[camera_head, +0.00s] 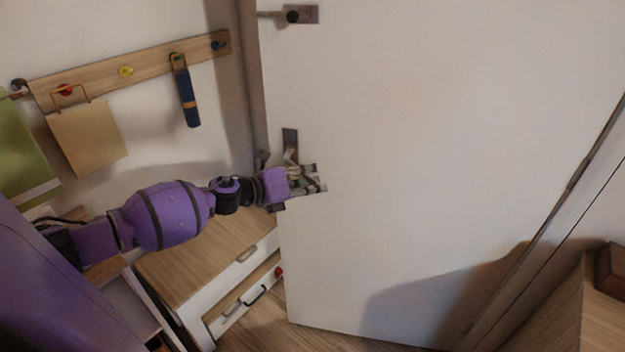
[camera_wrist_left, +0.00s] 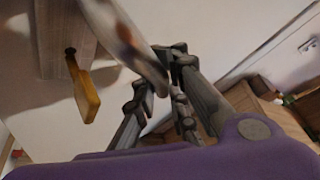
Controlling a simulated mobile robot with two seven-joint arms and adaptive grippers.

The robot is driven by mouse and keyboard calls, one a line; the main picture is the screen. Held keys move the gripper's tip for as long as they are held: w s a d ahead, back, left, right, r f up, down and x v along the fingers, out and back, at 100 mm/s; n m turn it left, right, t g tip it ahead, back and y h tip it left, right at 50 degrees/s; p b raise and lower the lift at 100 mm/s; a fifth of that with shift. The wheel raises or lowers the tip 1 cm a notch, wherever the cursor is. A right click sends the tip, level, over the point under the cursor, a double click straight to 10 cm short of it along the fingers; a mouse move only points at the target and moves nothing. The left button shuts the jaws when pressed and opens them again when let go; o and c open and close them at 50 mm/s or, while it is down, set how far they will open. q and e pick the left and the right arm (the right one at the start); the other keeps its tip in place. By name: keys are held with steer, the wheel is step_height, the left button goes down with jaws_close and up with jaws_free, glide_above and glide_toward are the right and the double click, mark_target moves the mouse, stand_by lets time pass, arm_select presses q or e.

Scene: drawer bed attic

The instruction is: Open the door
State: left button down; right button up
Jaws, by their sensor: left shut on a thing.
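The white door (camera_head: 430,170) fills the middle and right of the head view. A dark handle plate (camera_head: 290,138) is near its left edge. My left gripper (camera_head: 318,184) is at this handle, just below the plate, and is shut on it. The fingers hide most of the lever. In the left wrist view the fingers (camera_wrist_left: 168,85) come together near the end of a blurred, pale bar. A grey plate with a yellowish lever-like piece (camera_wrist_left: 85,92) is left of them; I cannot tell which fitting it is. My right gripper is out of view.
A second dark fitting (camera_head: 303,15) is high on the door. A hook rail (camera_head: 150,68) with hanging items is on the left wall. A low drawer cabinet (camera_head: 205,255) stands below my left arm. Wooden furniture (camera_head: 560,315) is at the lower right.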

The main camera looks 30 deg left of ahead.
arm_select(q)
steer(key=shift+w+a, duration=0.1)
steer(key=shift+w, duration=0.2)
steer(key=c, duration=1.7)
jaws_free()
steer(key=shift+s, duration=0.1)
steer(key=shift+c, duration=0.2)
steer(key=v, duration=1.2)
